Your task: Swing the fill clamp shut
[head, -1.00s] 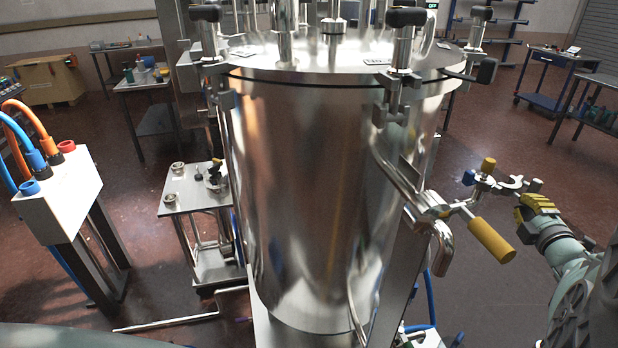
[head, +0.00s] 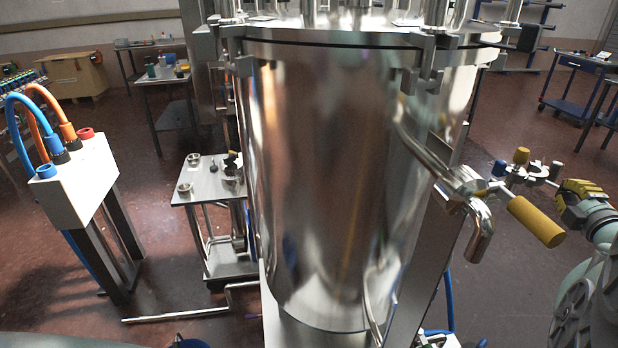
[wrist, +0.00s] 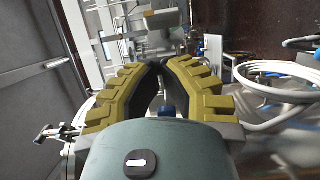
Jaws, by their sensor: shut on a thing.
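The fill clamp (head: 542,171) is a small metal clamp with curved jaws at the outlet on the right side of the steel tank (head: 335,180). It looks open in the head view. A blue knob (head: 499,168) and a yellow knob (head: 521,155) sit beside it. A yellow valve handle (head: 536,221) lies below. My gripper (head: 562,190) has yellow padded fingers and reaches in from the right, against the clamp's outer end. In the wrist view my gripper (wrist: 168,65) has its fingers bent towards each other; what lies between them is mostly hidden.
A small steel side table (head: 208,185) stands left of the tank. A white box with blue and orange hoses (head: 75,180) stands further left. A coiled white hose (wrist: 275,85) shows right in the wrist view.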

